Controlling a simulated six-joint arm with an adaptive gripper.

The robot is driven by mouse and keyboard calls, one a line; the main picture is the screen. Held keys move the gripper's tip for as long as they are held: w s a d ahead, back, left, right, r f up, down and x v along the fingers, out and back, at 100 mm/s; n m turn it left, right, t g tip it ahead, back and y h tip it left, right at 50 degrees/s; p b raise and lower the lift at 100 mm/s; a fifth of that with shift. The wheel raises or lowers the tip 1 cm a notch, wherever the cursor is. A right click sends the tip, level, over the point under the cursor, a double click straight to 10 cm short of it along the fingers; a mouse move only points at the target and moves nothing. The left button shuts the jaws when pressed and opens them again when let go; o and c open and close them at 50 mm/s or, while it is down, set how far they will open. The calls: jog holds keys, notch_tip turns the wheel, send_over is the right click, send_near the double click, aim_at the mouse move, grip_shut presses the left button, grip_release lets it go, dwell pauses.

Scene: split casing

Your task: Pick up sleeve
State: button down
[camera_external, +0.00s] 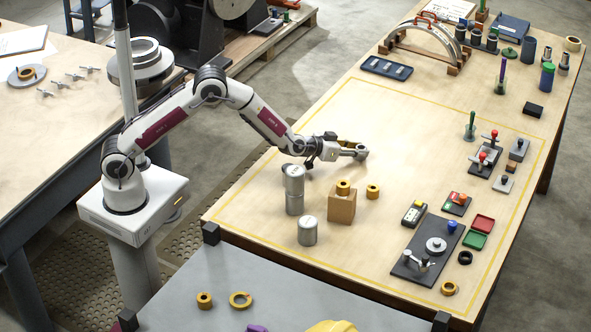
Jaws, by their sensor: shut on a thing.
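My gripper (361,152) reaches out over the left-middle part of the wooden table, its arm stretched in from the left. It is shut on a small piece between its fingers. The fingers hide most of that piece, so its shape and whether it touches the table cannot be told. Several gold ring-shaped pieces could be sleeves: one on a wooden block (342,207), seen as a gold ring (343,187), and another gold ring (373,191) on the table just right of the block. Both are nearer the camera than my gripper and apart from it.
Two grey metal cylinders, one tall (294,192) and one short (307,232), stand left of the block. A dark fixture plate (428,252), red tray (482,224) and green tray (474,241) lie at the right. An arch-shaped casing (430,42) stands at the back. The table's middle is clear.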

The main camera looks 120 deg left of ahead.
jog(key=shift+r, duration=0.2)
jog(key=shift+r, duration=4.85)
